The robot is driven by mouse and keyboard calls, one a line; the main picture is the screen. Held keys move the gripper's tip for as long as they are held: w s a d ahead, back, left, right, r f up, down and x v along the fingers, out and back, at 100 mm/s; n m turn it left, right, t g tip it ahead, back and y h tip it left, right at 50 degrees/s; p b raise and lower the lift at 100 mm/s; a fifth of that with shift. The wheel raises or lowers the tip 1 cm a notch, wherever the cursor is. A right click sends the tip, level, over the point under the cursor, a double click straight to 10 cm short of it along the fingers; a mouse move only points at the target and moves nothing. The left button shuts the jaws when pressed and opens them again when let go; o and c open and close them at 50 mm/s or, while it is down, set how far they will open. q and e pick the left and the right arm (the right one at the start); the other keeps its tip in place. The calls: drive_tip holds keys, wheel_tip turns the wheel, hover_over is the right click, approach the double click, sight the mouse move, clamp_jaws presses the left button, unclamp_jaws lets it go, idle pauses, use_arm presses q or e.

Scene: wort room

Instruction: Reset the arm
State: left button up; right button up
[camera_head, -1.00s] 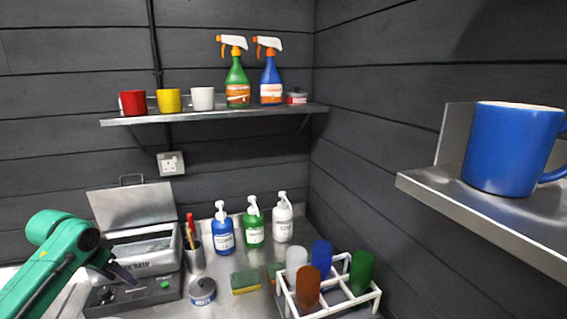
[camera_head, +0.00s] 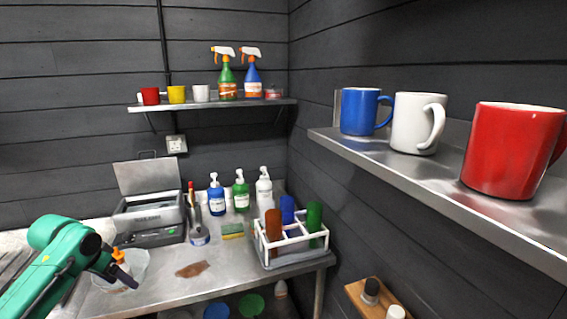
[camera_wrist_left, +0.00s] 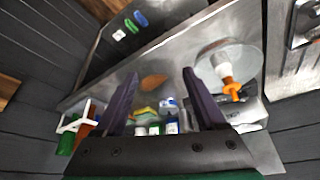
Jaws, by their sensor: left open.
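My left arm is green and comes in from the left in the head view. Its dark left gripper (camera_head: 124,277) hangs over the left part of the metal bench (camera_head: 222,275), in front of a round bowl with an orange-topped bottle (camera_head: 121,262). In the left wrist view the gripper's two dark fingers (camera_wrist_left: 160,82) stand apart with nothing between them. The bowl (camera_wrist_left: 244,56) and orange-topped bottle (camera_wrist_left: 230,80) lie to the right of the fingers there. My right gripper is in neither view.
A white rack (camera_head: 288,247) with coloured cups stands on the bench's right. A water bath (camera_head: 150,218) and pump bottles stand behind. A wall shelf (camera_head: 420,181) at right bears blue, white and red mugs. A brown patch (camera_head: 192,269) marks the bench's front.

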use_arm(q)
drive_tip(key=s+a+f+x, duration=0.1)
drive_tip(key=x, duration=0.7)
drive_tip(key=s+f+n+b, duration=0.1)
drive_tip(key=s+f, duration=0.3)
drive_tip(key=f, duration=0.6)
drive_tip(key=s+d+f+g+y, duration=0.1)
drive_tip(key=s+f, duration=0.4)
drive_tip(key=f, duration=0.5)
drive_tip(key=s+f+n+b, duration=0.1)
drive_tip(key=s+f, duration=0.3)
drive_tip(key=f, duration=0.7)
drive_tip(key=s+d+f+g, duration=0.1)
drive_tip(key=s+d+f, duration=0.3)
drive_tip(key=s, duration=0.6)
drive_tip(key=s+d+f+m+b, duration=0.1)
drive_tip(key=s+d+f, duration=0.4)
drive_tip(key=s, duration=0.6)
drive_tip(key=s+d+f+m+g, duration=0.1)
drive_tip(key=s+d+f, duration=0.3)
drive_tip(key=s+f, duration=0.4)
drive_tip(key=shift+s+d+f+g+b, duration=0.3)
drive_tip(key=shift+s+d+f, duration=0.05)
drive_tip(key=shift+s, duration=0.85)
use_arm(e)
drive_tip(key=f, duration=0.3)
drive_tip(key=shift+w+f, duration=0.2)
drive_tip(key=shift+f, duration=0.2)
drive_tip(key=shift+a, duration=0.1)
